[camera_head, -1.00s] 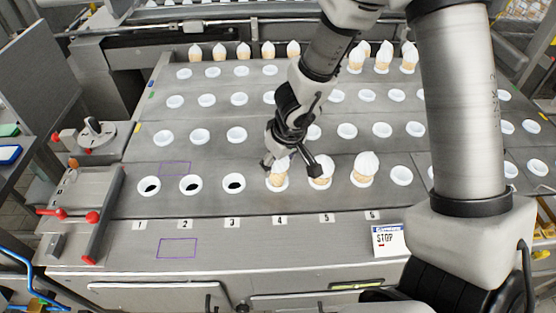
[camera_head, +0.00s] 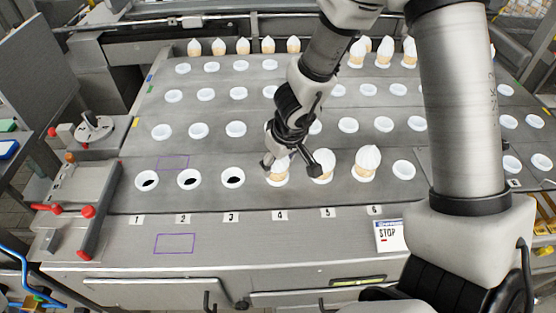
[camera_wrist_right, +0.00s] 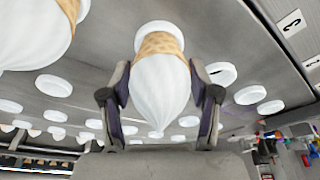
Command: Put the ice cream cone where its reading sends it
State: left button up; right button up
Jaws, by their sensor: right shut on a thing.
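An ice cream cone (camera_head: 277,174) with white swirl top and tan wafer stands in the white ring above label 4 in the front row. My right gripper (camera_head: 291,165) is low over it from behind, a finger on either side. In the right wrist view the cone (camera_wrist_right: 160,82) is between the fingers of my right gripper (camera_wrist_right: 160,96), its wafer base in a white ring. The gripper is shut on this cone, which looks upright. Other cones stand at label 5 (camera_head: 322,167) and label 6 (camera_head: 367,163). My left gripper is out of view.
Rings 1 (camera_head: 147,181), 2 (camera_head: 189,180) and 3 (camera_head: 232,178) are empty with dark holes. The middle rows of rings look empty. More cones (camera_head: 243,46) line the back. A red-handled fixture (camera_head: 88,212) is at left.

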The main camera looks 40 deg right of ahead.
jog(key=o, duration=0.9)
jog(key=shift+o, duration=0.2)
jog(key=shift+r, duration=0.1)
jog(key=shift+s+r, duration=0.1)
jog(key=shift+r, duration=0.45)
jog(key=v, duration=1)
jog(key=shift+s+r, duration=0.15)
jog(key=shift+r, duration=0.15)
